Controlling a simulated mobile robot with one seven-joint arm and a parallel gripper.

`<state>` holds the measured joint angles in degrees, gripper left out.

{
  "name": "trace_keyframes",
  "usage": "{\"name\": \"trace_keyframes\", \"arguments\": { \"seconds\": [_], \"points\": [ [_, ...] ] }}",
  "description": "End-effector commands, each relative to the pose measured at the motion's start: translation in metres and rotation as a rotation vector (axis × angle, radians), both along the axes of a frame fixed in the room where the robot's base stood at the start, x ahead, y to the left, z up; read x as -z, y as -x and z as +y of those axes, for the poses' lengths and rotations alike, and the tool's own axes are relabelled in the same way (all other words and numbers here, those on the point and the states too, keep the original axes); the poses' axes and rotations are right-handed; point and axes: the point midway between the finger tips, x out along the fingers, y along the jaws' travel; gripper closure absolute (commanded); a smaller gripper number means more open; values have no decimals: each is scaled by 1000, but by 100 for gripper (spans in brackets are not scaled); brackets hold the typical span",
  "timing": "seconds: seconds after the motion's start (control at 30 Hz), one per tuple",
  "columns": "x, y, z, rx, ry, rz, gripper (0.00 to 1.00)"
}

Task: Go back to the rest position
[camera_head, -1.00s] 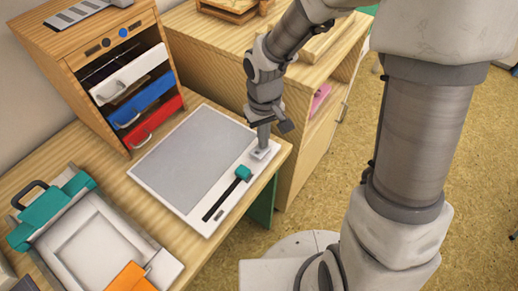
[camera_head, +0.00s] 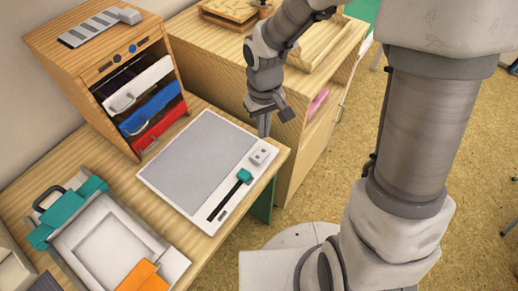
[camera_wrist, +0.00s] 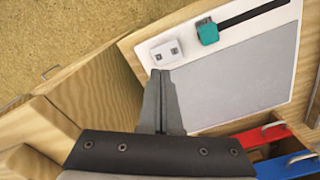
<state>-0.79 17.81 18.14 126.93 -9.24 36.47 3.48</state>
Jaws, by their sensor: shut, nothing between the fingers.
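My gripper (camera_head: 263,130) is shut and empty, just above the far right edge of a white board with a grey panel (camera_head: 203,158). In the wrist view my closed fingers (camera_wrist: 160,80) point toward a small white block (camera_wrist: 166,54) with two dark slots at the board's corner. The block also shows in the head view (camera_head: 260,156), a little in front of the fingertips and apart from them. A teal slider (camera_head: 244,176) sits on a black slot in the board.
A wooden cabinet (camera_head: 92,50) with white, blue and red drawers stands at the back left. A tray with teal and orange clamps (camera_head: 106,238) lies at the front left. A wooden sideboard (camera_head: 215,68) stands behind the table. The floor at right is open.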

Motion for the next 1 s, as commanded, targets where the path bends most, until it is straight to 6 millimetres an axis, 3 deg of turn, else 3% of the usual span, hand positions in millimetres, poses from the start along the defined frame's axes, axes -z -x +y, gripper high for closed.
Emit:
{"name": "trace_keyframes", "arguments": {
  "seconds": [0.63, 0.77, 1.0],
  "points": [
    [-10, 0, -3, 6, 2, -11, 100],
    [-40, 1, -14, 33, 14, -52, 100],
    [-123, 17, -47, 125, 33, -170, 100]
  ]
}}
